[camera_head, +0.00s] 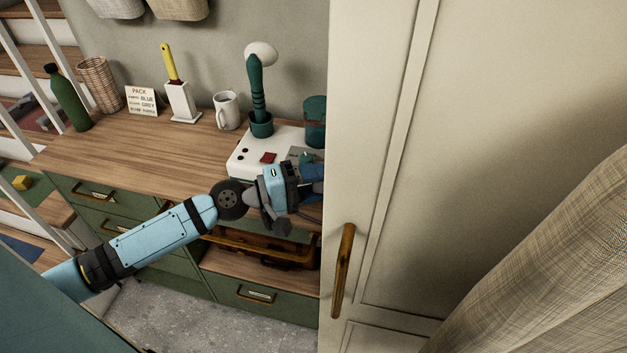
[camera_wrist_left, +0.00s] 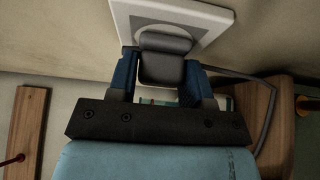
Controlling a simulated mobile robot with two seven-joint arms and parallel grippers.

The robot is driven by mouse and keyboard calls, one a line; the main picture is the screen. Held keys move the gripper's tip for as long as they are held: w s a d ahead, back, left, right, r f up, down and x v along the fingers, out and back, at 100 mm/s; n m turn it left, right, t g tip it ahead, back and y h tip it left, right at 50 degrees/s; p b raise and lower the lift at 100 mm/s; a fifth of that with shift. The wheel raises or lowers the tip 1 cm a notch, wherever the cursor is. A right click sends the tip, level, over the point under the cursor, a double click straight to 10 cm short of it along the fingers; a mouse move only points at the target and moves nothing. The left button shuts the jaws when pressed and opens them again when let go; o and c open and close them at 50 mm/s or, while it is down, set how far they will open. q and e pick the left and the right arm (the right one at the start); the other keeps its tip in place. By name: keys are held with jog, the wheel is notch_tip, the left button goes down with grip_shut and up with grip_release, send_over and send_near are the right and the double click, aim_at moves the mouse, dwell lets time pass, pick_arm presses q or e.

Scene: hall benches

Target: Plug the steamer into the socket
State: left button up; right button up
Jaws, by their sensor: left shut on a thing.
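The steamer (camera_head: 257,90) has a dark green handle and a pale head, and stands upright in a green holder on the white unit (camera_head: 245,158). My left gripper (camera_head: 310,175) reaches past the bench front, its tip end partly cut off by the tall cabinet. In the left wrist view my left gripper (camera_wrist_left: 163,70) has its blue fingers shut on a dark grey plug (camera_wrist_left: 163,65). The plug is right at the white wall socket (camera_wrist_left: 215,18), overlapping its round recess. Its contact side is hidden, so I cannot tell how far in it sits. My right gripper is out of view.
The tall cream cabinet (camera_head: 375,120) with a brass handle stands close on the right. A white mug (camera_head: 227,112), sign (camera_head: 141,100), wicker basket (camera_head: 100,85) and green bottle (camera_head: 67,98) stand on the bench. A grey cable (camera_wrist_left: 262,85) runs right of the plug.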

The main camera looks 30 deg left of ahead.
pick_arm(q)
jog(key=shift+d, duration=0.15)
dwell(0.6)
jog(key=o, duration=0.9)
jog(key=shift+o, duration=0.2)
